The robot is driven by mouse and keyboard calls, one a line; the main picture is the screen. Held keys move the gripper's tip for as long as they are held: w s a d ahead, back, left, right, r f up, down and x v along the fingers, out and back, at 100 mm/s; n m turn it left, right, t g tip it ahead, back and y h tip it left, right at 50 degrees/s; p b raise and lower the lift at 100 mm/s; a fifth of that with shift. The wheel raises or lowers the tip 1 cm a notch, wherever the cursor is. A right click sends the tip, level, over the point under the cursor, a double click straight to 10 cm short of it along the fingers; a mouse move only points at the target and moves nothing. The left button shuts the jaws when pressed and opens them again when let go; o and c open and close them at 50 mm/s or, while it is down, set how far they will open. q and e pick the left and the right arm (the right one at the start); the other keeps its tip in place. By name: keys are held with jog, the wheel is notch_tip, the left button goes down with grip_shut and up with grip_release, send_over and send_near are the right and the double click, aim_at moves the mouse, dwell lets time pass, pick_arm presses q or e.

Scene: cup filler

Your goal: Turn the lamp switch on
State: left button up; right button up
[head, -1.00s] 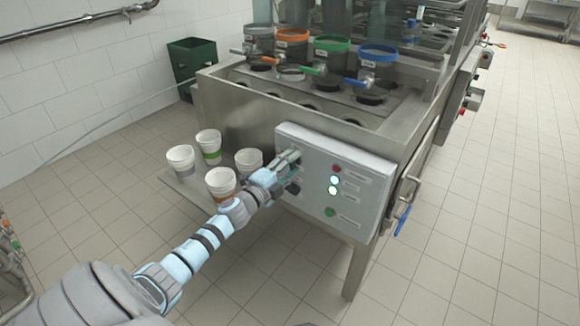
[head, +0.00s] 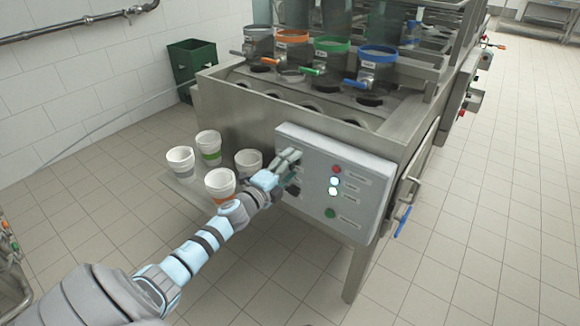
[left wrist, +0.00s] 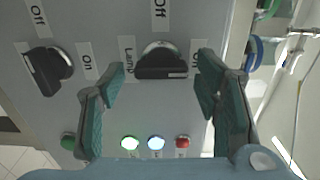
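The lamp switch is a black rotary knob (left wrist: 162,64) on the grey control panel (head: 345,158), with a "Lamp" label (left wrist: 128,60) beside it. Its bar lies crosswise in the left wrist view. My left gripper (left wrist: 161,78) is open, with one fingertip on each side of this knob and a visible gap to each. In the head view my left gripper (head: 286,163) is at the panel's left part and largely hides the knobs. My right gripper is not in view.
A second black knob (left wrist: 47,70) with "Off" and "On" labels is beside the lamp switch. The panel has red (head: 337,169), lit white (head: 335,182) and green (head: 330,213) buttons. Several white cups (head: 180,160) stand on a shelf left of the panel, close to my left arm.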

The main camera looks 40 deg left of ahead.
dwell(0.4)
pick_arm(q)
jog(key=s+r+n+p, duration=0.1)
jog(key=s+n+p, duration=0.8)
jog(key=s+n, duration=0.7)
jog(key=s+d+f+n+g+y, duration=0.1)
jog(key=s+f+g, duration=0.3)
jog(key=f, duration=0.8)
jog(key=s+d+f+n+g+p, duration=0.1)
jog(key=s+f+g, duration=0.4)
jog(key=s+f, duration=0.4)
notch_tip(320, 180, down, 4)
jog(key=shift+d+f+n+y+p, duration=0.15)
jog(key=shift+d+n+y+p, duration=0.15)
jog(key=shift+n+y, duration=0.1)
